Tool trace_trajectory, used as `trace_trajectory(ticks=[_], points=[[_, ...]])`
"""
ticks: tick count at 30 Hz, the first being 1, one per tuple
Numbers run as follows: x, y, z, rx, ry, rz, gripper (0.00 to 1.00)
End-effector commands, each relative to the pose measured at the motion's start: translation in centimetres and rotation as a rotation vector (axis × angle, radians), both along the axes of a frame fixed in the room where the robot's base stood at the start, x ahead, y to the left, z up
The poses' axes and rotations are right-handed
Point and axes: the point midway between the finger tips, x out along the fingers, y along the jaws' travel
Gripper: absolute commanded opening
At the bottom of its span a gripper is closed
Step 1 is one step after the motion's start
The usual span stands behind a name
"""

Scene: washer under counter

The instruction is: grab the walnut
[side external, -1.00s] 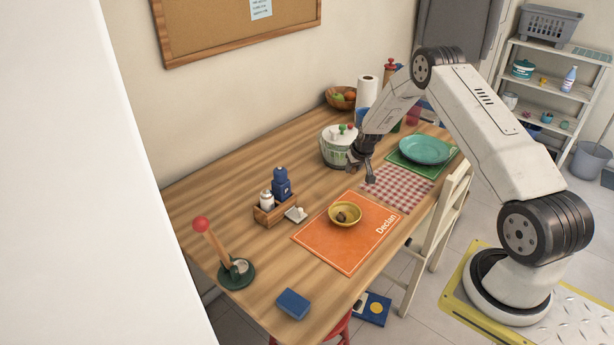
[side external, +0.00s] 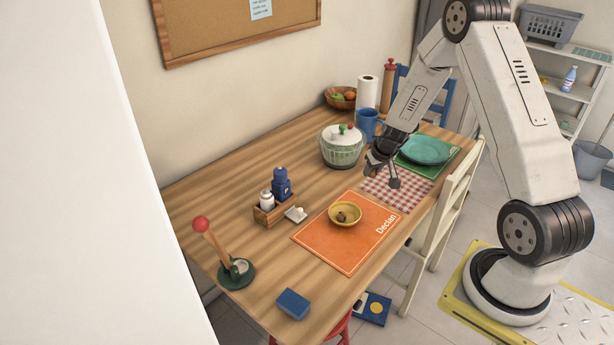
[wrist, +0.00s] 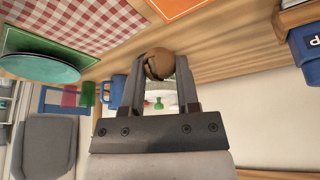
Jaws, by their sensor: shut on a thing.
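A round brown walnut (wrist: 160,63) sits between the fingertips of my gripper in the wrist view. My gripper (wrist: 160,80) is shut on it. In the side view my gripper (side external: 383,177) is over the table near the red checked cloth, and the walnut in it is too small to make out. Another small brown, nut-like thing (side external: 342,217) lies in the yellow bowl (side external: 357,209) on the orange placemat (side external: 335,249), to the lower left of my gripper.
A salad spinner (side external: 341,152) stands left of my gripper, a blue mug (side external: 367,123) behind it. A teal plate (side external: 426,150) lies to the right. A wooden caddy (side external: 274,213) with shakers stands farther left. A white chair (side external: 447,215) is at the near edge.

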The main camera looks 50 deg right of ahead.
Motion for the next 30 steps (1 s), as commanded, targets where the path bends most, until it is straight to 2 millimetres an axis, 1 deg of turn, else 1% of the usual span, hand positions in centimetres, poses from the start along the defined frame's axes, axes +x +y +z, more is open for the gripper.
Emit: trace_trajectory(ticks=[9,30], points=[[-0.7,0.33,0.35,-0.001,0.001,-0.002,0.0],[-0.55,0.52,0.54,-0.001,-0.001,0.005,0.0]])
